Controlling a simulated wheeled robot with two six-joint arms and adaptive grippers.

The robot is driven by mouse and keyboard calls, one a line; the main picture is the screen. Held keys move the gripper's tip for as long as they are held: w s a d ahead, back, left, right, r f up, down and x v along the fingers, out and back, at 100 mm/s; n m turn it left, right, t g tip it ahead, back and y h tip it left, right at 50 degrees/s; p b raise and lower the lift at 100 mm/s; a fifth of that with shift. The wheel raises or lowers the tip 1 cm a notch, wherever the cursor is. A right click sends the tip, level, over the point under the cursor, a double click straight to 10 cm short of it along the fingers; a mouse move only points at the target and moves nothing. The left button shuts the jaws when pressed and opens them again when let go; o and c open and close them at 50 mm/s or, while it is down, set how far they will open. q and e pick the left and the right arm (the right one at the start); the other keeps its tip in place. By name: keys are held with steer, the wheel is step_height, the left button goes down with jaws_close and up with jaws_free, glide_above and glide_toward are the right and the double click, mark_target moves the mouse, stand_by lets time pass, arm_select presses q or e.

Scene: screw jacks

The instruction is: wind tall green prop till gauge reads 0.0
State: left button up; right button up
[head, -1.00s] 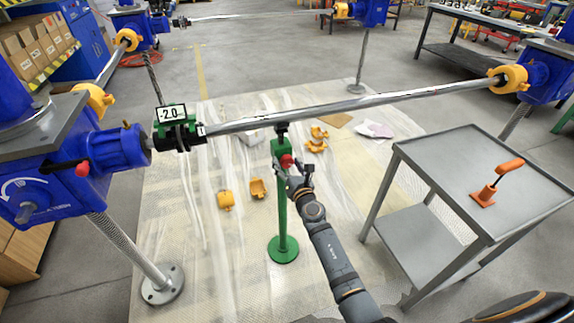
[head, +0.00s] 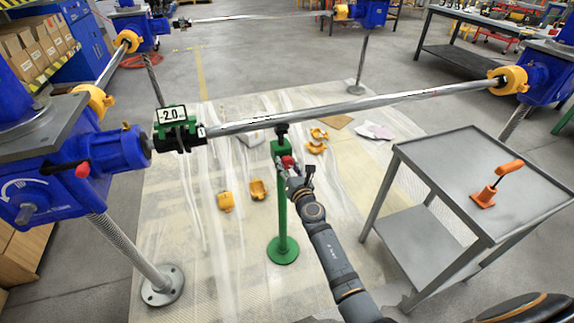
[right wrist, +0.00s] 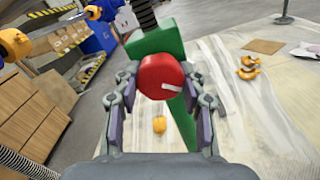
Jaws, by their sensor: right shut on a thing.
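The tall green prop (head: 282,220) stands upright on its round foot, its dark screw top under the long steel shaft (head: 330,111). My right gripper (head: 291,171) is at the prop's head, its fingers on both sides of the red knob (right wrist: 161,77) and shut on it. In the right wrist view the knob's white mark points right and slightly down. The gauge (head: 172,114) sits at the shaft's left end and shows the digits 2.0; a minus sign is hard to make out now. My left gripper is not in view.
A grey cart (head: 480,175) with an orange-handled tool (head: 490,190) stands at the right. Blue gearboxes (head: 108,148) carry the shaft ends. Several yellow clamp halves (head: 257,189) lie on the floor sheet (head: 215,260) around the prop.

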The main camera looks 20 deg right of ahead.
steer(key=m, duration=0.4)
steer(key=shift+a, duration=0.1)
steer(key=shift+m+p, duration=0.3)
steer(key=shift+m, duration=1.9)
steer(key=o, duration=1.2)
steer(key=shift+r, duration=0.1)
steer(key=shift+c, duration=0.2)
steer(key=s, duration=1.2)
steer(key=shift+d, duration=0.2)
